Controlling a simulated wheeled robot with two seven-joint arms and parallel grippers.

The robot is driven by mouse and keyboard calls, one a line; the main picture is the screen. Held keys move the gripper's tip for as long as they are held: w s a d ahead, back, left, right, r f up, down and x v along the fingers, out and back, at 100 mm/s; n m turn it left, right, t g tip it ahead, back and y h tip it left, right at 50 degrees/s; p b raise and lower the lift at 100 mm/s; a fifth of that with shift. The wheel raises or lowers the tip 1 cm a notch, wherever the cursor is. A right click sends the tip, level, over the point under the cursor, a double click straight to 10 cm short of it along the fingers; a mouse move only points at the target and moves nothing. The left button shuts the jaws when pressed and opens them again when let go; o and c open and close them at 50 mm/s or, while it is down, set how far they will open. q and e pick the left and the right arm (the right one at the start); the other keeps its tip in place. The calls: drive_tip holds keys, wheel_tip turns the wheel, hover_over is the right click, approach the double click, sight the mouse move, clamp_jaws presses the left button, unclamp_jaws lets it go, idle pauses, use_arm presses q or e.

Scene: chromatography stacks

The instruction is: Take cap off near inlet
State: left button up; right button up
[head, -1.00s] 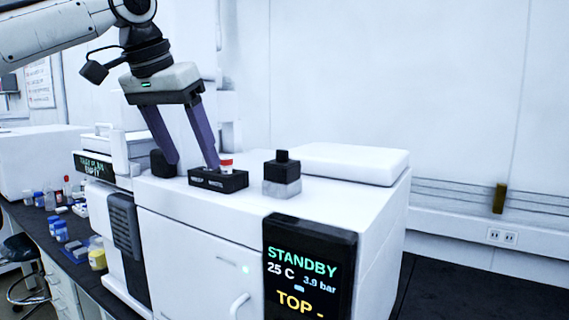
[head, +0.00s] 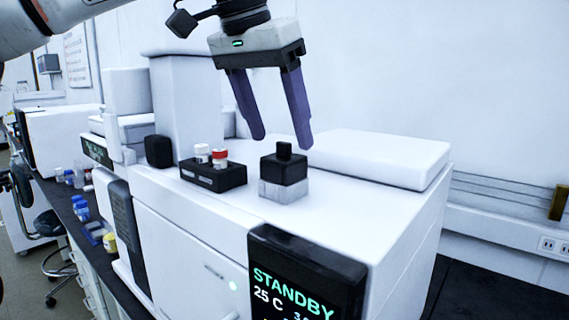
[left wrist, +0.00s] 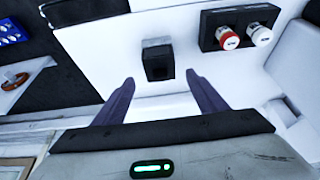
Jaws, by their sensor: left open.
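The near inlet is a pale grey block (head: 283,191) on top of the white instrument, with a black cap (head: 284,165) with a raised knob seated on it. The cap also shows in the left wrist view (left wrist: 159,66), just beyond and between the fingertips. My left gripper (head: 280,141) is open and empty, with its two purple fingers pointing down above the cap. It does not appear to touch the cap. In the left wrist view my left gripper (left wrist: 161,78) has its fingertips on either side of the cap. My right gripper is not in view.
A black holder (head: 212,181) with a red-topped vial (head: 220,158) and a white-topped vial (head: 202,153) stands left of the inlet. A dark block (head: 158,151) stands farther left. A raised white lid (head: 375,160) lies to the right. The status screen (head: 300,285) reads STANDBY.

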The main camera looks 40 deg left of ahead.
sight(281, 143)
use_arm(q)
drive_tip(key=x, duration=0.5)
drive_tip(key=shift+s+a, duration=0.1)
drive_tip(key=shift+s, duration=0.1)
drive_tip(key=c, duration=1.1)
drive_tip(key=shift+r, duration=0.1)
drive_tip(key=shift+r, duration=6.4)
